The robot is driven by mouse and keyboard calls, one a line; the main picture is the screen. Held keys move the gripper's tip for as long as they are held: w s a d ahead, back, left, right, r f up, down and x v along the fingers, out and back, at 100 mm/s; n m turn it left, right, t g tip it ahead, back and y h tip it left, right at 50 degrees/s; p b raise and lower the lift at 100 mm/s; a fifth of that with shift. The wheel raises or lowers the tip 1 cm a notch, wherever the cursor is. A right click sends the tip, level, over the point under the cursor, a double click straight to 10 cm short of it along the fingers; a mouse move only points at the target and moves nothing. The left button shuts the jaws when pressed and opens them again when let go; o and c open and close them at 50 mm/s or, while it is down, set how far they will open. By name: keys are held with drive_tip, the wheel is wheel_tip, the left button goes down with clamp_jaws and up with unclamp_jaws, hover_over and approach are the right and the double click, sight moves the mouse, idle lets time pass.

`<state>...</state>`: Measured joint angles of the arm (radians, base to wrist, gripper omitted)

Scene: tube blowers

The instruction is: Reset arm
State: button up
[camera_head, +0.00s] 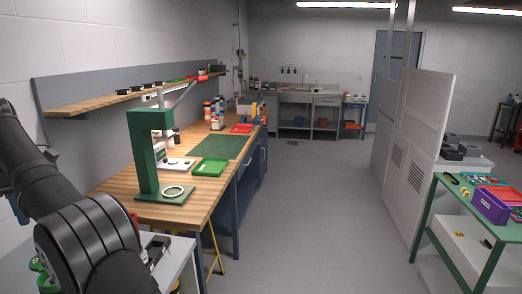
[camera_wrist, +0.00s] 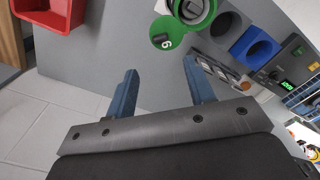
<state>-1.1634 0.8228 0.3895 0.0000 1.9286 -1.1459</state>
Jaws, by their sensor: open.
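My gripper (camera_wrist: 158,88) shows in the wrist view with two blue fingers spread apart and nothing between them. It is over the edge of a grey surface, with pale floor tiles below at the left. In the head view my dark arm fills the lower left, and the gripper's fingers are not visible there.
The wrist view shows a green round part (camera_wrist: 165,32) marked 6, a blue square holder (camera_wrist: 254,47), a panel with a green display (camera_wrist: 289,84) and a red bin (camera_wrist: 48,12). The head view shows a wooden bench (camera_head: 120,184), a green press (camera_head: 146,150) and a purple bin (camera_head: 490,206). The middle floor is clear.

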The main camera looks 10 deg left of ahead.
wheel_tip(320, 180, down, 11)
drive_tip(key=shift+f, duration=0.2)
idle(0.4)
wheel_tip(320, 180, up, 12)
wheel_tip(320, 180, down, 12)
drive_tip(key=shift+d+f, duration=0.1)
drive_tip(key=m, duration=0.1)
drive_tip(key=d+m, duration=0.1)
drive_tip(key=m, duration=0.1)
drive_tip(key=w+m, duration=0.1)
drive_tip(key=shift+d+m, duration=0.35)
drive_tip(key=shift+m, duration=0.05)
drive_tip(key=shift+s+d+m, duration=0.35)
drive_tip(key=shift+d+m, duration=0.55)
drive_tip(key=shift+m, duration=1.55)
drive_tip(key=shift+s+d+m, duration=0.35)
drive_tip(key=shift+d+m, duration=0.55)
drive_tip(key=shift+m, duration=1.6)
drive_tip(key=shift+s+d+m, duration=0.35)
drive_tip(key=shift+d+m, duration=0.55)
drive_tip(key=shift+m, duration=1.55)
